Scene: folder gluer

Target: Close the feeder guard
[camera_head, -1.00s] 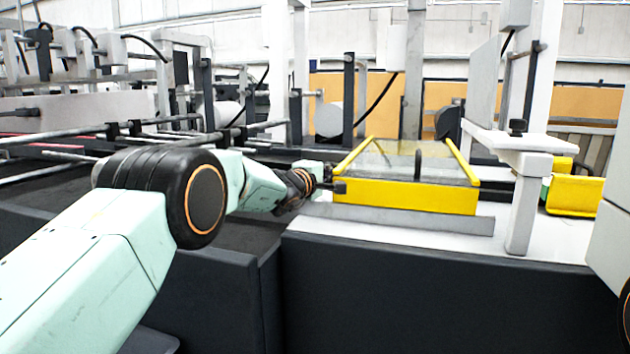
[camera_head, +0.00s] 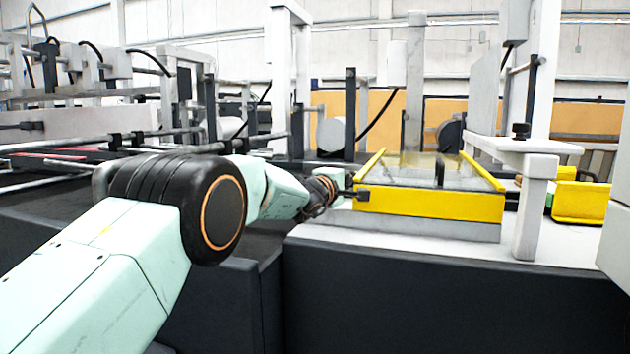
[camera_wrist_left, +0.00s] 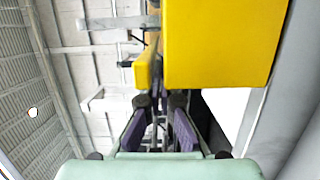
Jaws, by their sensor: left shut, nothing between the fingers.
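The feeder guard (camera_head: 430,203) is a yellow frame with a clear top panel, on the white machine top at centre right in the head view. Its yellow front bar runs across, and two side bars reach back from it. My left gripper (camera_head: 362,194) is shut and empty at the left end of the front bar; it appears to touch it, but contact is not clear. In the left wrist view, yellow guard surfaces (camera_wrist_left: 222,45) fill the upper right, just beyond the left fingertips (camera_wrist_left: 160,101). My right gripper is not in view.
A white bracket table (camera_head: 525,147) with a black knob stands right of the guard. A yellow bin (camera_head: 580,203) lies beyond it. Rods and rollers (camera_head: 110,145) of the machine fill the left side. A strip of white top (camera_head: 400,240) in front of the guard is clear.

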